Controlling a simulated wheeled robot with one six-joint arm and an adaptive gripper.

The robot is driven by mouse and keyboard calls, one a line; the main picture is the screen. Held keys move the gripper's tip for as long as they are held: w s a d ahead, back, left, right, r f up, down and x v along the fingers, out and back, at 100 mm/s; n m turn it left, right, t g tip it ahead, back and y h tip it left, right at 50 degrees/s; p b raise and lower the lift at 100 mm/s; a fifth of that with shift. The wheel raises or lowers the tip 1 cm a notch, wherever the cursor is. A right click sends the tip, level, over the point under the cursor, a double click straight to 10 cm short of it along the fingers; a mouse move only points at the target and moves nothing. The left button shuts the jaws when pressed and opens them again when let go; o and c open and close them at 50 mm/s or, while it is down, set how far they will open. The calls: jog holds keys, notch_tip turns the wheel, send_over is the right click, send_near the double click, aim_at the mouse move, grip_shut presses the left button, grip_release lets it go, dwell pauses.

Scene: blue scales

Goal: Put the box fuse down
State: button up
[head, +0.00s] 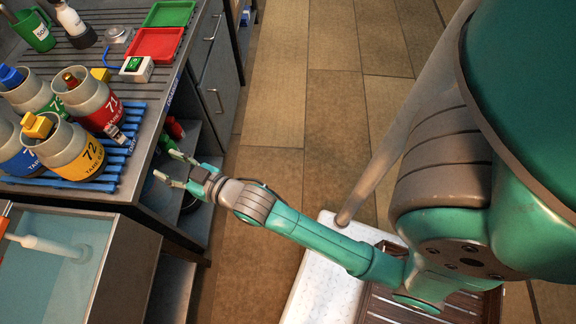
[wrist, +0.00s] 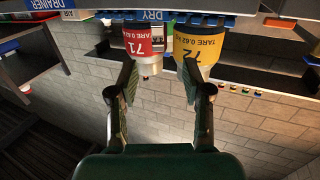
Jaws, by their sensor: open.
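A small grey-and-dark piece (head: 118,135), which looks like the box fuse, sits at the front edge of the blue slatted rack (head: 112,160) between the pots marked 71 and 72. In the wrist view, a small piece (wrist: 190,88) shows between the same two pots; I cannot make out its details. My gripper (head: 165,165) is open and empty, in front of the counter edge and apart from the piece. In the wrist view its fingers (wrist: 158,68) are spread, with nothing between them.
The red-banded pot 71 (head: 95,107) and yellow-banded pot 72 (head: 78,160) stand close on the rack. A sink (head: 50,285) is in front. The tiled floor beside the counter is clear.

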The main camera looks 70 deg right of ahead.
jog(key=s+a+f+g, duration=0.1)
jog(key=s, duration=1.5)
jog(key=s+a+f+g+y, duration=0.1)
jog(key=s, duration=1.6)
jog(key=shift+s+a+n+g, duration=0.2)
jog(key=shift+n+g, duration=0.1)
jog(key=shift+s+r, duration=0.2)
jog(key=shift+s, duration=0.05)
jog(key=shift+c, duration=1)
